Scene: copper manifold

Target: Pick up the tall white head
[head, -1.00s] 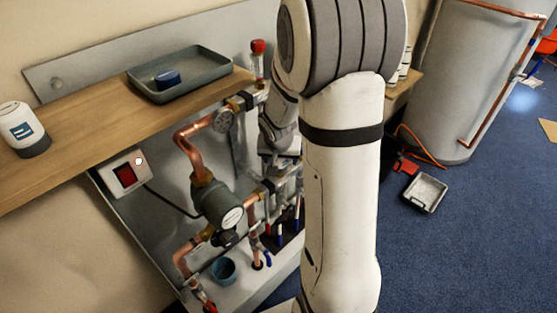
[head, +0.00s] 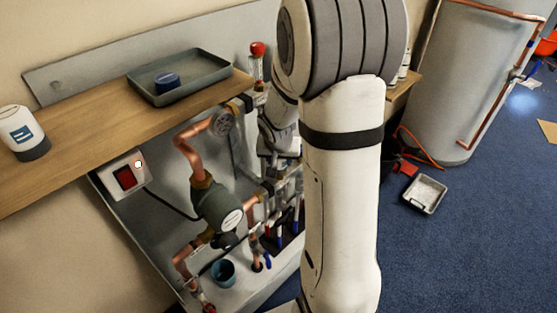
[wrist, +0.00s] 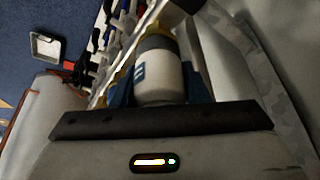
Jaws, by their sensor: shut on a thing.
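A white cylindrical head (wrist: 157,76) with a blue mark and a grey band at its far end shows in the wrist view. My gripper (wrist: 158,92) is shut on it, with one blue finger on each side. The far end of the head lies near copper and white pipework, and I cannot tell whether it touches anything there. In the head view my own arm hides the fingers and the held head.
A similar white, grey-based piece (head: 22,125) stands on the wooden shelf (head: 85,118). A grey tray (head: 180,78) there holds a blue item (head: 167,82). The copper manifold (head: 195,155) with gauges and a green-grey body crowds my wrist. Open blue floor lies right.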

